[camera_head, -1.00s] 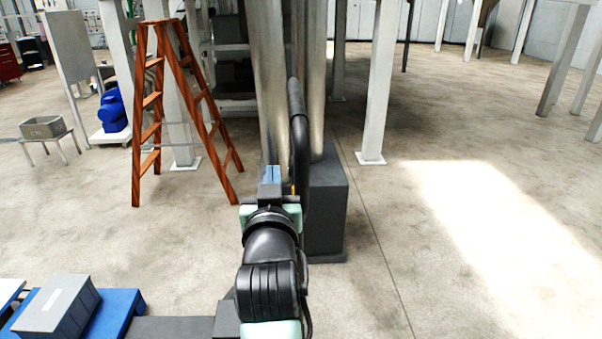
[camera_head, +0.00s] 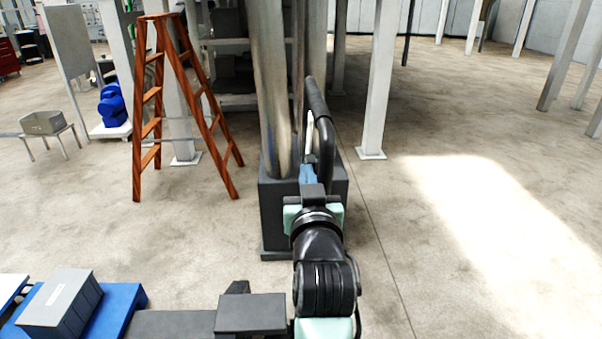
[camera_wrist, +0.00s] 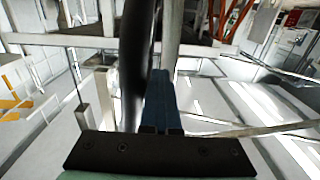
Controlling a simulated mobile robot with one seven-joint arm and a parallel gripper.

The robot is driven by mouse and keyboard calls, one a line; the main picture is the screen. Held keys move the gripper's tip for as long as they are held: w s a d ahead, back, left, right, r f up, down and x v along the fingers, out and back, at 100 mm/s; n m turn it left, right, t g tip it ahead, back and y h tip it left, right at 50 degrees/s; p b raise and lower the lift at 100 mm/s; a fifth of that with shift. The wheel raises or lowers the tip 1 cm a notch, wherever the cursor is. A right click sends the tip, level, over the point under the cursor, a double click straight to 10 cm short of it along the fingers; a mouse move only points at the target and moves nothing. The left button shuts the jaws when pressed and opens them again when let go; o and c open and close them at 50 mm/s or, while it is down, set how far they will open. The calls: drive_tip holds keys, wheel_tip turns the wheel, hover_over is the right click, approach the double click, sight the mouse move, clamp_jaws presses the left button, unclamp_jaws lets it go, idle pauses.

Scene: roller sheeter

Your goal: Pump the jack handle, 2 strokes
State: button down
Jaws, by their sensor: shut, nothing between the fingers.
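A dark handle (camera_head: 315,98) with a thick grip rises beside the steel column in the head view, leaning with its top to the left. A black curved tube (camera_head: 327,145) runs down beside it; I cannot tell how the two join. My gripper (camera_head: 309,172) is shut and empty, its blue fingers pointing away at the handle's lower part. In the wrist view the shut blue fingers (camera_wrist: 161,100) lie just right of the black curved tube (camera_wrist: 134,65). Whether they touch it is unclear. The handle's lower end is hidden behind my gripper.
A dark grey block (camera_head: 275,215) stands at the foot of the steel column (camera_head: 268,100). An orange stepladder (camera_head: 150,105) is to the left. A grey box (camera_head: 58,300) sits on a blue surface at lower left. Floor to the right is clear.

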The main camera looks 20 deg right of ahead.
drive_tip(key=shift+d, duration=0.2)
drive_tip(key=d, duration=0.1)
drive_tip(key=s+d, duration=0.1)
drive_tip(key=d, duration=0.3)
drive_tip(key=shift+s+d+b, duration=0.2)
drive_tip(key=shift+s+b, duration=0.15)
drive_tip(key=shift+b, duration=0.05)
drive_tip(key=d+b, duration=0.1)
drive_tip(key=d, duration=0.1)
drive_tip(key=s+d, duration=0.1)
drive_tip(key=d+f+b, duration=0.1)
drive_tip(key=d, duration=0.1)
drive_tip(key=shift+s+d+b, duration=0.3)
drive_tip(key=d+b, duration=0.1)
drive_tip(key=s+d+b, duration=0.1)
drive_tip(key=d, duration=0.1)
drive_tip(key=d+f+b, duration=0.1)
drive_tip(key=d, duration=0.1)
drive_tip(key=shift+s+d+f, duration=0.1)
drive_tip(key=shift+s+d, duration=0.15)
drive_tip(key=shift+s, duration=0.05)
